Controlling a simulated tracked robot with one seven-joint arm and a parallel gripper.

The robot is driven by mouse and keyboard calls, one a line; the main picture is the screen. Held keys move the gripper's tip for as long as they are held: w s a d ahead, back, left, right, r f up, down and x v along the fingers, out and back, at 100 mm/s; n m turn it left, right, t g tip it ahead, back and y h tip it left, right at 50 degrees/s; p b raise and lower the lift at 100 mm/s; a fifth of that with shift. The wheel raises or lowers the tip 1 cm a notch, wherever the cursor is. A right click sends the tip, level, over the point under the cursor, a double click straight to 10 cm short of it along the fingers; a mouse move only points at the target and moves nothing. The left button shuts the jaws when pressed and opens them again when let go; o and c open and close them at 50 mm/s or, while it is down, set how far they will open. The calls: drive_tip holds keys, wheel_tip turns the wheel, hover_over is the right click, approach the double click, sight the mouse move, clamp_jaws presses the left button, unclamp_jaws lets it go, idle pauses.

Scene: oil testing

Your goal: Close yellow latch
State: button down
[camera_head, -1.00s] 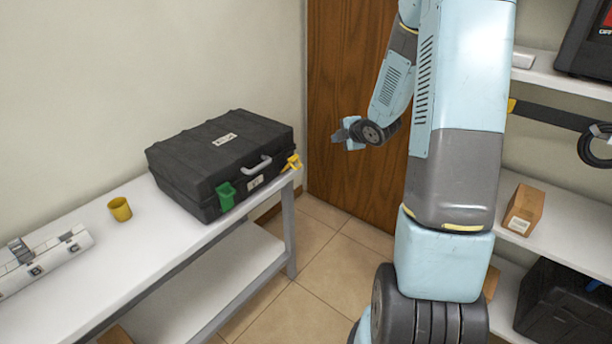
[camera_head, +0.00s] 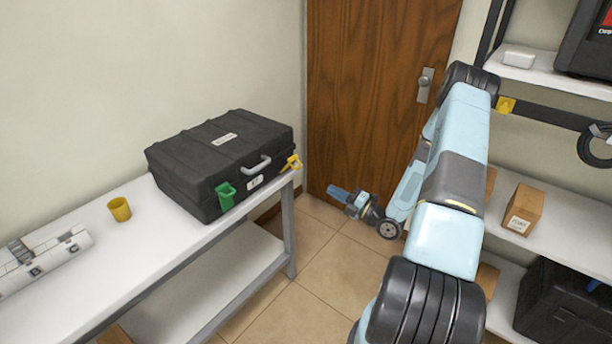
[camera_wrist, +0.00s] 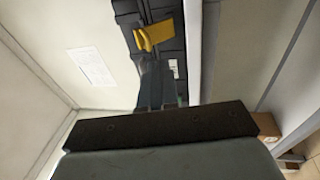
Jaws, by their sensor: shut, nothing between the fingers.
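The black case (camera_head: 225,160) stands lid down on the white table. The yellow latch (camera_head: 291,163) is at its right front corner and sticks outward, so it looks open. In the wrist view the yellow latch (camera_wrist: 155,36) shows against the dark case (camera_wrist: 168,14), just beyond my fingers. My gripper (camera_head: 338,192) is right of the case, apart from it, over the floor and pointing left toward the latch. Its fingers (camera_wrist: 157,88) are shut and empty. The green latch (camera_head: 225,196) is on the front left of the case.
A wooden door (camera_head: 365,90) is behind my arm. Shelves with a small cardboard box (camera_head: 523,209) stand at right. The floor between table and shelves is clear.

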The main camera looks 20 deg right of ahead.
drive_tip(key=w+a+r+t+y, duration=0.1)
drive_tip(key=w+a+r, duration=0.3)
drive_tip(key=w+a, duration=0.3)
drive_tip(key=shift+w+a+t, duration=0.25)
drive_tip(key=shift+a+t, duration=0.15)
drive_tip(key=shift+a, duration=0.05)
idle(0.4)
idle(0.4)
drive_tip(key=shift+r, duration=0.1)
drive_tip(key=shift+r, duration=0.15)
